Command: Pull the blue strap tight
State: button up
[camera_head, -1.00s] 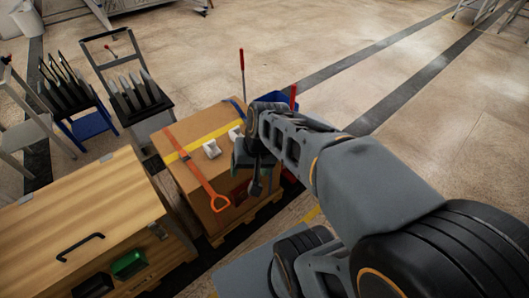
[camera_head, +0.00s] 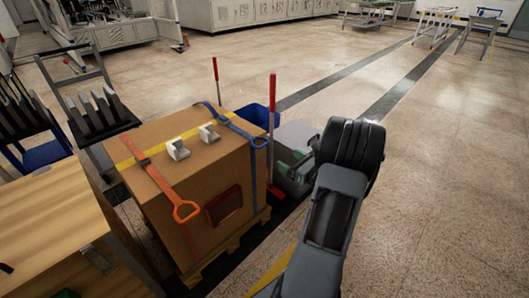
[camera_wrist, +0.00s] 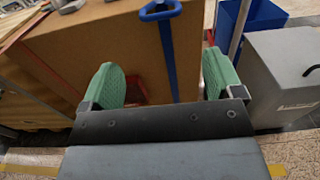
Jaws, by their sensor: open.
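The blue strap (camera_head: 253,175) runs over the right end of the large cardboard box (camera_head: 165,215) and hangs down its near face. Its blue pull handle (camera_head: 260,142) is near the box's top edge. In the wrist view the handle (camera_wrist: 160,10) is at the top, and the strap (camera_wrist: 169,60) hangs below it. My gripper (camera_wrist: 162,82) is open, with a green pad on either side of the strap in the picture. The pads do not visibly touch it.
An orange strap (camera_head: 165,185) with a handle and two pale blocks (camera_head: 178,150) are on the box. A red pole (camera_head: 271,120), blue bin (camera_head: 256,114) and grey container (camera_head: 297,135) stand to its right. A wooden bench (camera_head: 45,235) is left; open floor lies right.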

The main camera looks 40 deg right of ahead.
aim_at(264, 145)
jog(key=w+b, duration=0.1)
jog(key=w, duration=0.3)
jog(key=w+a+b, duration=0.1)
jog(key=w, duration=0.3)
jog(key=w+a+b, duration=0.1)
jog(key=w, duration=0.3)
jog(key=shift+w+a, duration=0.15)
jog(key=shift+w, duration=0.2)
jog(key=shift+c, duration=0.3)
jog(key=c, duration=0.9)
jog(key=s, duration=0.2)
jog(key=s+d+p, duration=0.1)
jog(key=s, duration=0.5)
jog(key=shift+d, duration=0.2)
jog(key=shift+c, duration=0.2)
jog(key=o, duration=1)
jog(key=shift+s, duration=0.1)
jog(key=s+d+p, duration=0.2)
jog(key=s+p, duration=0.1)
jog(key=s, duration=1)
jog(key=shift+s+d+p, duration=0.25)
jog(key=shift+p, duration=0.05)
